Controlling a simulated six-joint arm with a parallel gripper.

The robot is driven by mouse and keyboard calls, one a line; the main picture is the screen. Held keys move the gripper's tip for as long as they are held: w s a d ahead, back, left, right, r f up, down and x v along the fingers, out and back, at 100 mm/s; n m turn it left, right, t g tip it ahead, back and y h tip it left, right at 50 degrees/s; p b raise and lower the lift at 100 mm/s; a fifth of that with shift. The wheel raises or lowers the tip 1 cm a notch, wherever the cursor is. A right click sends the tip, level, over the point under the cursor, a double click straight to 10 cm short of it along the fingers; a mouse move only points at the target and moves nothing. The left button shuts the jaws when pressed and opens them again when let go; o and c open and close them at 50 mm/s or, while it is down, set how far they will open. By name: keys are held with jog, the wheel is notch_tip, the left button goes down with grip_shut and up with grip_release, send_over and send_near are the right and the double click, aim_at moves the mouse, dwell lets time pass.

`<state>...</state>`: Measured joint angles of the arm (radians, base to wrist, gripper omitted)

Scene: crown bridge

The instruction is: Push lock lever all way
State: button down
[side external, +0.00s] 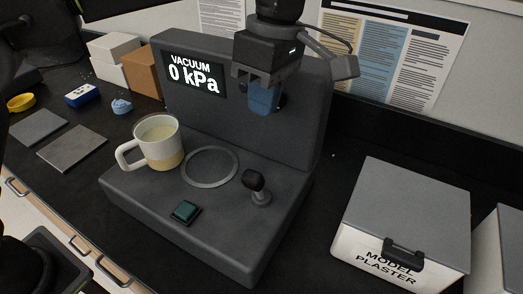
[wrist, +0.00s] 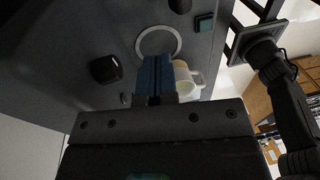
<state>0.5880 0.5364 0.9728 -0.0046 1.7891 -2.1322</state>
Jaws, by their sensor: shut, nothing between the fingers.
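The lock lever (side external: 256,187) is a short post with a black knob on the right part of the machine's deck. In the wrist view a black knob (wrist: 105,69) shows left of the fingers, and another dark knob-like shape is cut off at the top edge. My gripper (side external: 264,103) has blue fingertips and is above the deck, in front of the upright panel, up from the lever and not touching it. In the wrist view the blue fingers (wrist: 155,76) are together and empty. The dark grey machine (side external: 150,204) has a display reading "VACUUM 0 kPa" (side external: 194,74).
A mug (side external: 160,145) with pale contents stands on the deck, left of a metal ring (side external: 210,167). A green button (side external: 185,211) is near the front. A "MODEL PLASTER" box (side external: 405,215) stands at right. Grey tiles (side external: 72,148) and boxes (side external: 115,50) lie at left.

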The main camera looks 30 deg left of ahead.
aim_at(257, 173)
jog(key=shift+g+h, duration=0.5)
jog(key=shift+g, duration=0.1)
jog(key=x, duration=0.9)
jog(key=shift+d, duration=0.4)
jog(key=shift+s, duration=0.75)
jog(key=s+v, duration=0.1)
jog(key=v, duration=0.9)
jog(key=shift+r, duration=0.15)
